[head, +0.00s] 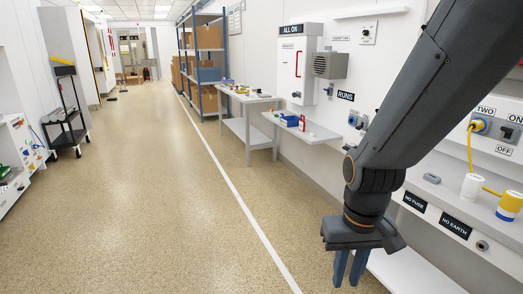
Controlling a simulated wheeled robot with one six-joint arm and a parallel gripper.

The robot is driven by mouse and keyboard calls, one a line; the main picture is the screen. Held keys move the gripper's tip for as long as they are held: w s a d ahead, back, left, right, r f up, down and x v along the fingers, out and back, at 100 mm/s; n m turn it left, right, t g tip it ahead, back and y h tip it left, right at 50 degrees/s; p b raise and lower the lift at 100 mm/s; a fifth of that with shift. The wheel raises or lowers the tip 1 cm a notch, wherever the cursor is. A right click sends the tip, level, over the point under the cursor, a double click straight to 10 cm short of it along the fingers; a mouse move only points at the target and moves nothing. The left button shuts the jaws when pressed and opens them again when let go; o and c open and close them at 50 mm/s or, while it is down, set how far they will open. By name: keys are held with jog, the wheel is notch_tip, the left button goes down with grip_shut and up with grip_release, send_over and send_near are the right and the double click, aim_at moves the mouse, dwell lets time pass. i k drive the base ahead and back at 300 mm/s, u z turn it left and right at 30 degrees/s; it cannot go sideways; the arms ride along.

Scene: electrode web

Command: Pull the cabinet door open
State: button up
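A white wall cabinet (286,76) under an "ALL ON" sign (292,30) hangs on the right wall, ahead of my arm. Its door looks shut, with a red upright handle (298,63) on the front. My gripper (349,272) hangs low at the bottom right, pointing down, well short of the cabinet and not touching it. Its two blue-grey fingers stand apart with a narrow gap and nothing visible between them.
A shelf (303,130) with small items sticks out below the cabinet. A grey speaker-like box (330,65) is right of it. A side table (243,97) and blue-framed rack (203,62) stand beyond. The floor (150,190) to the left is clear.

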aim_at(292, 51)
jog(key=i, duration=4.8)
jog(key=u, duration=0.05)
